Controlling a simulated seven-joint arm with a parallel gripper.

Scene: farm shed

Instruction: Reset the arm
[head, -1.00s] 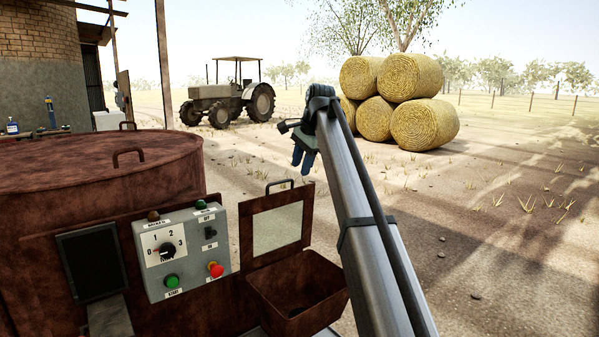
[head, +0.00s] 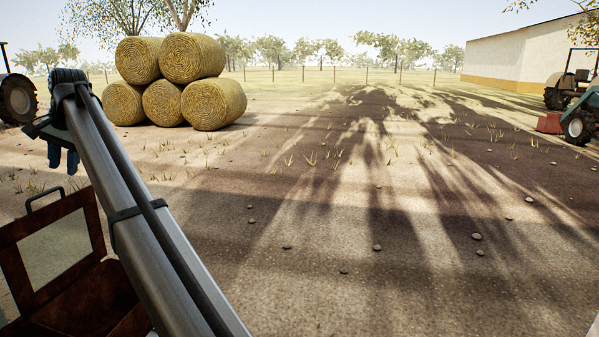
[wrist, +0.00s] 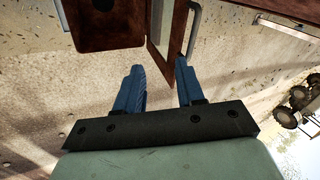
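My gripper (head: 63,160) hangs at the end of my silver arm at the left of the head view. Its two blue fingers point down, above and near the handle of an open framed door on a rusty bin. In the wrist view my gripper (wrist: 160,66) shows its fingers spread apart with nothing held between them. The edge of the door (wrist: 165,40) shows beyond the fingertips; I cannot tell how far away it is.
A rusty open bin (head: 85,305) stands below my arm, and its door (head: 55,245) stands up behind it. Stacked hay bales (head: 190,62) lie farther back. A tractor (head: 580,115) and a pale building (head: 530,55) are at the right.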

